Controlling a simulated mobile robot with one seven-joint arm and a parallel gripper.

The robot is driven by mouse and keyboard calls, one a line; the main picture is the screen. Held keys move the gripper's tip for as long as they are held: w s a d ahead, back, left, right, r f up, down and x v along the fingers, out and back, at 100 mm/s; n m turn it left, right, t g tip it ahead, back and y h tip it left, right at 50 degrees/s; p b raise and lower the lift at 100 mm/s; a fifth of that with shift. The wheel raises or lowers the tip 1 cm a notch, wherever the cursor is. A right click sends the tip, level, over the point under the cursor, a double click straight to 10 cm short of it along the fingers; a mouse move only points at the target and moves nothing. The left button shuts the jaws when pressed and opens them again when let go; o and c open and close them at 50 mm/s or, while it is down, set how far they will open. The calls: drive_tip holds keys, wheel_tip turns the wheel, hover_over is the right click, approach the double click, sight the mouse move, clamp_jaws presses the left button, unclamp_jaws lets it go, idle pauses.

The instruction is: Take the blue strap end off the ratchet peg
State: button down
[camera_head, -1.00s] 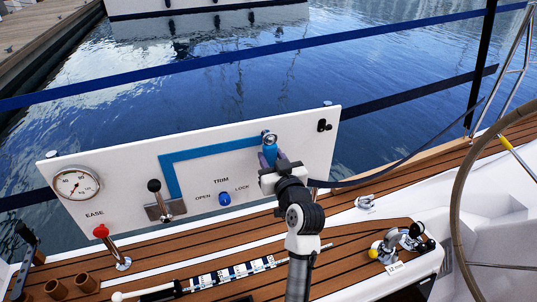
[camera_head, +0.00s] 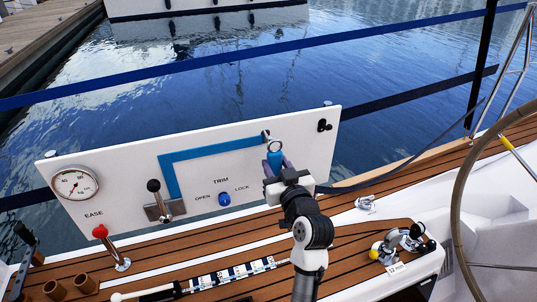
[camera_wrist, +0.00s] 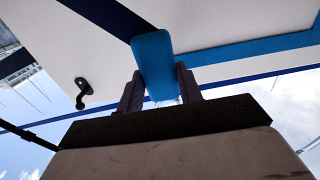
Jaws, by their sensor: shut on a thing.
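The blue strap end (camera_head: 275,158) has a ring at its upper end. In the head view it hangs in front of the white panel, low and right of the ratchet peg (camera_head: 266,135), and its ring looks clear of the peg. My gripper (camera_head: 275,168) is shut on the strap end from below. In the wrist view the blue strap end (camera_wrist: 155,58) stands between the two purple fingers (camera_wrist: 160,88). The ring is hidden there.
The white panel (camera_head: 115,160) carries a gauge (camera_head: 74,184), a lever (camera_head: 154,188), a blue knob (camera_head: 224,199) and a small black hook (camera_head: 324,125). A red-knobbed lever (camera_head: 101,232) stands at the left. A wheel (camera_head: 458,215) is at the right.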

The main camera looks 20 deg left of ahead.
drive_tip(key=b+v, duration=0.1)
drive_tip(key=v, duration=0.5)
drive_tip(key=shift+s+d, duration=0.25)
drive_tip(key=shift+s, duration=0.05)
